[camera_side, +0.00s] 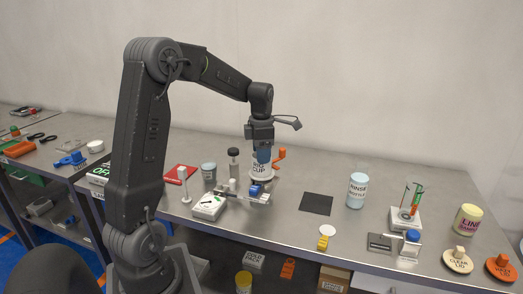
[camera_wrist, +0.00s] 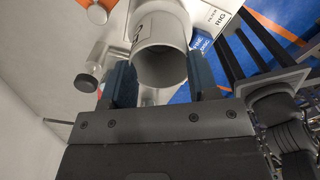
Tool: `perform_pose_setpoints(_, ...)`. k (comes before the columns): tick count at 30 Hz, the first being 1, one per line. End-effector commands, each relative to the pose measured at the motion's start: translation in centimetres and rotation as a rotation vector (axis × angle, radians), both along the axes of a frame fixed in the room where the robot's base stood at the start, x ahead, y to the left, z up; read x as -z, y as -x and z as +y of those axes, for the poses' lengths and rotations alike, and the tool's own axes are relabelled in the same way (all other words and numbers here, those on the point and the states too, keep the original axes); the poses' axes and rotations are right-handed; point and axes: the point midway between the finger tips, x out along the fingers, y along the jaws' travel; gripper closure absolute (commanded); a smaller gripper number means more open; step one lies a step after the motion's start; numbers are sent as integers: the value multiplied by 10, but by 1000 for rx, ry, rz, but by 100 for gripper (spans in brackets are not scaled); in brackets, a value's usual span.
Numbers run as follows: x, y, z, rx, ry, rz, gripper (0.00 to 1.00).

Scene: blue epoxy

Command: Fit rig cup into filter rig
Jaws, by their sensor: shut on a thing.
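The rig cup (camera_side: 259,171) is a white cup with a dark "RIG CUP" label, upright below my gripper (camera_side: 263,154) in the side view. In the wrist view I look into the open mouth of the cup (camera_wrist: 163,62), with one dark finger on each side. My gripper is shut on its upper wall. I cannot tell whether the cup's bottom touches the rig.
An orange handle (camera_side: 279,155) stands close right of the cup. A black mat (camera_side: 316,204) and the rinse bottle (camera_side: 357,190) are to the right, with bare bench between.

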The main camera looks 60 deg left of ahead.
Motion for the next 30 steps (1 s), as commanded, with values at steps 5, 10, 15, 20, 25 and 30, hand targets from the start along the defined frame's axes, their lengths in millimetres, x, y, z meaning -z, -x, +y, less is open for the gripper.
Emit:
perform_pose_setpoints(5, 4, 0, 0, 0, -1, -1, 74)
perform_pose_setpoints(10, 7, 0, 0, 0, -1, -1, 74)
perform_pose_setpoints(15, 11, 0, 0, 0, 0, 0, 74)
perform_pose_setpoints(20, 14, 0, 0, 0, -1, -1, 44)
perform_pose_setpoints(25, 13, 0, 0, 0, -1, -1, 27)
perform_pose_setpoints(30, 13, 0, 0, 0, -1, -1, 16)
